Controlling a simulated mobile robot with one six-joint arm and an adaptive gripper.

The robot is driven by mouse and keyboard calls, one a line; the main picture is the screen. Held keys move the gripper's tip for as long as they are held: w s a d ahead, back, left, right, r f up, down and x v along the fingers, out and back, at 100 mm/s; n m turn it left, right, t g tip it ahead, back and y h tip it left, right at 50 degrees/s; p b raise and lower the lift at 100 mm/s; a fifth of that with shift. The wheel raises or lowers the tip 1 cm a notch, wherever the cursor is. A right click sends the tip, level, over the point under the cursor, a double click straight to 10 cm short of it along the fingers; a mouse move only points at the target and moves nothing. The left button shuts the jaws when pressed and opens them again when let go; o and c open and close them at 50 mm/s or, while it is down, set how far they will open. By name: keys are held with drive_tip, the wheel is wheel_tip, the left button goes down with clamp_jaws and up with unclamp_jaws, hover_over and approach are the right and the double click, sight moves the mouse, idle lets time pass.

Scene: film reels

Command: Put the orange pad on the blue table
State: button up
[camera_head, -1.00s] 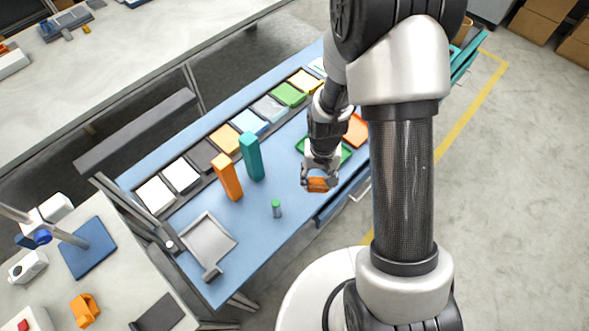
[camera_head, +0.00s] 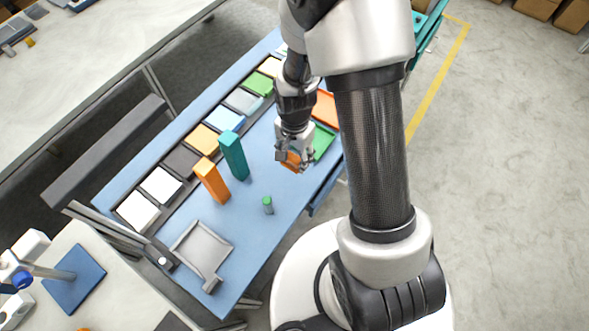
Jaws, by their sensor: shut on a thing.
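My gripper (camera_head: 294,158) is shut on a small orange pad (camera_head: 291,163), near the right edge of the blue table (camera_head: 262,227). The pad is tilted and partly hidden by the fingers. I cannot tell whether it touches the table top or hangs just above it. A green tray (camera_head: 322,142) lies on the table just right of my gripper, partly behind it. An orange tray (camera_head: 326,108) lies beyond it, partly hidden by my arm.
An orange block (camera_head: 211,182) and a teal block (camera_head: 234,156) stand upright left of my gripper. A small green-topped cylinder (camera_head: 268,205) and a grey tray (camera_head: 201,249) are nearer. Several coloured squares line the far-left side. Bare table surrounds the cylinder.

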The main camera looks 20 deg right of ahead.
sight(294, 167)
drive_tip(key=shift+w+f+b, duration=0.1)
drive_tip(key=shift+f+b, duration=0.8)
drive_tip(key=shift+f, duration=2.6)
drive_tip(key=shift+f, duration=0.15)
drive_tip(key=o, duration=1.1)
drive_tip(key=shift+c, duration=0.2)
